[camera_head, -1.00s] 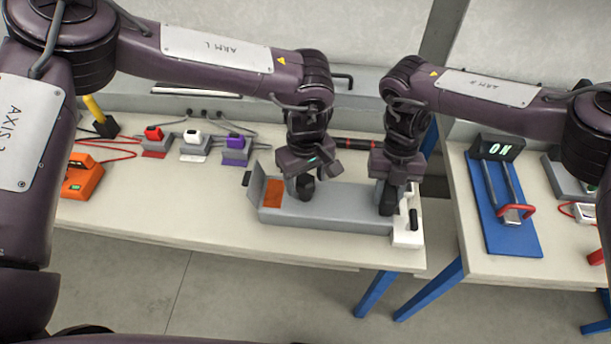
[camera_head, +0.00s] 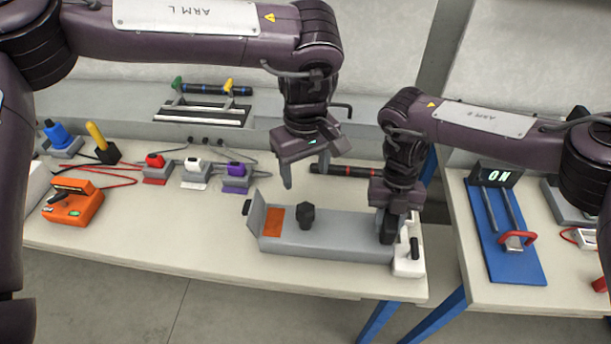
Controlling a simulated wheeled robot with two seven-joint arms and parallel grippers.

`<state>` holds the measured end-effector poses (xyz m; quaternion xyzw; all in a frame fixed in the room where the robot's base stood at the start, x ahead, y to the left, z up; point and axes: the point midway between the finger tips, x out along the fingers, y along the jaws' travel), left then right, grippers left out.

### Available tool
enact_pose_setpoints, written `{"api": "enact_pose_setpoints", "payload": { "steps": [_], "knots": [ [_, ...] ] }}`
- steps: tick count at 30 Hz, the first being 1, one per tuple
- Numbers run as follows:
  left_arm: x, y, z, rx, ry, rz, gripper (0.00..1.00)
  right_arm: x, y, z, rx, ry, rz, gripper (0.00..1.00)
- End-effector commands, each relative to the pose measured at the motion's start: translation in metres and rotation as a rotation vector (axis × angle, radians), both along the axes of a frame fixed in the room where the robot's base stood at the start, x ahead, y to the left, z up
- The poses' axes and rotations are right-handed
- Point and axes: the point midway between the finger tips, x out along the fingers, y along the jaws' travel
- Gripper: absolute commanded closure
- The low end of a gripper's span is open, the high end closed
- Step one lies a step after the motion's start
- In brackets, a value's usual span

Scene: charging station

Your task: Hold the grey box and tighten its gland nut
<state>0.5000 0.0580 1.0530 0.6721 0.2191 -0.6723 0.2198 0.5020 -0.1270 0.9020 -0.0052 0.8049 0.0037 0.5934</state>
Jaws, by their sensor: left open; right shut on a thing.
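The long grey box (camera_head: 340,236) lies on the light table, with an orange patch (camera_head: 274,222) near its left end and an upright flap at that end. A black gland nut (camera_head: 306,215) stands up from its top, left of the middle. My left gripper (camera_head: 305,180) is open and empty, above and behind the nut, apart from it. My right gripper (camera_head: 388,232) is shut on the grey box near its right end; its fingertips partly hide the grip.
A white block with a black handle (camera_head: 409,258) adjoins the box's right end. Red, white and purple connectors (camera_head: 236,172), an orange device (camera_head: 72,203) and a dark bar (camera_head: 345,170) lie around.

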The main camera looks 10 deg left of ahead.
Motion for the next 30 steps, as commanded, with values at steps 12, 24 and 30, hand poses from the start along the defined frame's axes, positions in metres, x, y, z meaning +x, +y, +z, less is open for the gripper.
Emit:
{"api": "enact_pose_setpoints", "payload": {
  "steps": [12,24,30],
  "knots": [
    [0.0001,0.0001,-0.0002,0.0,0.0,0.0,0.4,-0.0003,-0.0001,-0.0002,-0.001,0.001,0.0,0.89],
    [0.0001,-0.001,-0.0007,-0.002,0.0,0.379,0.4,-0.0002,0.0,-0.0002,0.0,0.001,0.0,0.89],
    [-0.0001,-0.0017,-0.0007,-0.003,0.001,0.832,0.4,-0.0002,0.0,-0.0002,0.0,0.0,0.0,0.89]
  ]
}}
